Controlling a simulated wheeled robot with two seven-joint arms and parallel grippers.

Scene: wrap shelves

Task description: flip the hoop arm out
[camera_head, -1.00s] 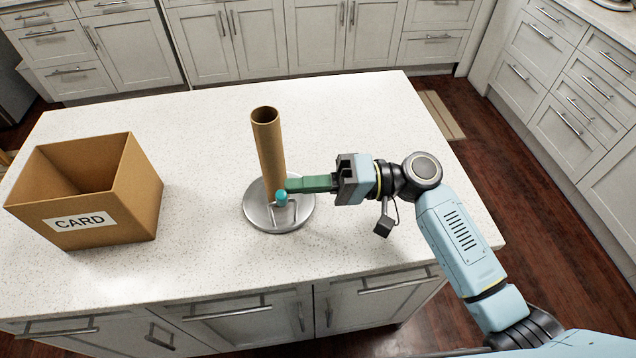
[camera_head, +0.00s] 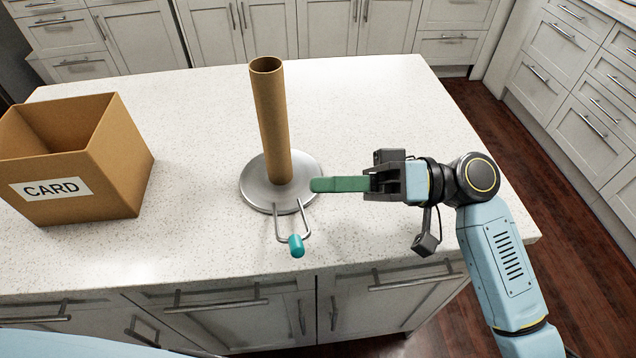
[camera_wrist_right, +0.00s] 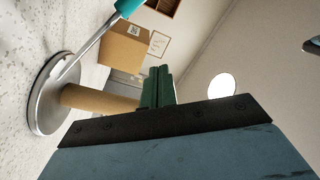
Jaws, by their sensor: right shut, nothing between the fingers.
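The hoop arm (camera_head: 296,243) is a bent metal wire with a teal tip. In the head view it points out from the round metal base (camera_head: 258,196) toward the counter's front edge, its tip off the base. The teal tip (camera_wrist_right: 128,7) and wire also show at the top of the right wrist view. A brown cardboard tube (camera_head: 272,125) stands upright on the base. My right gripper (camera_head: 316,185), with green fingers, is shut and empty, beside the base's right edge and apart from the hoop arm. My left gripper is not in view.
An open cardboard box (camera_head: 120,165) marked CARD stands on the left of the white counter (camera_head: 390,110). The counter behind the tube and to the right is clear. Cabinets (camera_head: 400,30) line the back.

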